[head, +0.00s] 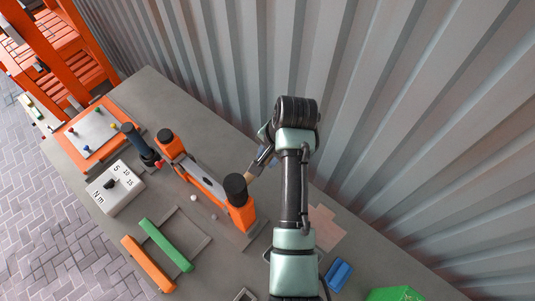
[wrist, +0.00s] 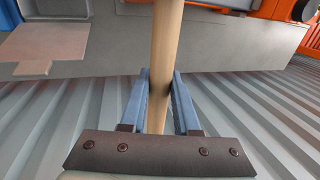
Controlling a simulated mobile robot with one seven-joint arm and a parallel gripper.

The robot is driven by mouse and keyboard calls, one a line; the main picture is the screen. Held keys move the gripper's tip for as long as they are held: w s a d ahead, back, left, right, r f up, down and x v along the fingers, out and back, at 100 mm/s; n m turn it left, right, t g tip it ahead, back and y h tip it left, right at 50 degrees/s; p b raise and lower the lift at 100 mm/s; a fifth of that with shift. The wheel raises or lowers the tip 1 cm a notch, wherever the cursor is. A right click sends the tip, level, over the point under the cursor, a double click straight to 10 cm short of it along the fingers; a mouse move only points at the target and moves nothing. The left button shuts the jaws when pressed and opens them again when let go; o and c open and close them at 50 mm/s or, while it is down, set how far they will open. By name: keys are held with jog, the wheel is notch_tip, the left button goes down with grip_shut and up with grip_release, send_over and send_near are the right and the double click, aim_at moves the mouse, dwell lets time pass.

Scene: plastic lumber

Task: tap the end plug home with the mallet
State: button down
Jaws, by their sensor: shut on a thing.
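My gripper (head: 263,158) is shut on the mallet's pale wooden handle (wrist: 166,45), which runs between the blue fingers in the wrist view (wrist: 161,80). In the head view, a short piece of handle (head: 250,174) leads to what appears to be the black mallet head (head: 235,187). The head overlaps the near orange block (head: 241,214) of a long fixture; I cannot tell whether it touches. A pale grey board (head: 203,183) lies along this fixture. I cannot make out the end plug. The mallet head is outside the wrist view.
A dark-handled tool (head: 141,145) stands by a white Nm box (head: 115,188). A blue block (head: 338,274) and green box (head: 395,294) lie right. A corrugated wall (head: 400,130) borders the bench's back.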

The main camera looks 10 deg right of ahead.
notch_tip(320, 180, up, 3)
jog(key=shift+f+p, duration=0.2)
jog(key=shift+p, duration=0.9)
jog(key=shift+r+b, duration=0.3)
jog(key=shift+r, duration=0.4)
jog(key=shift+f, duration=0.25)
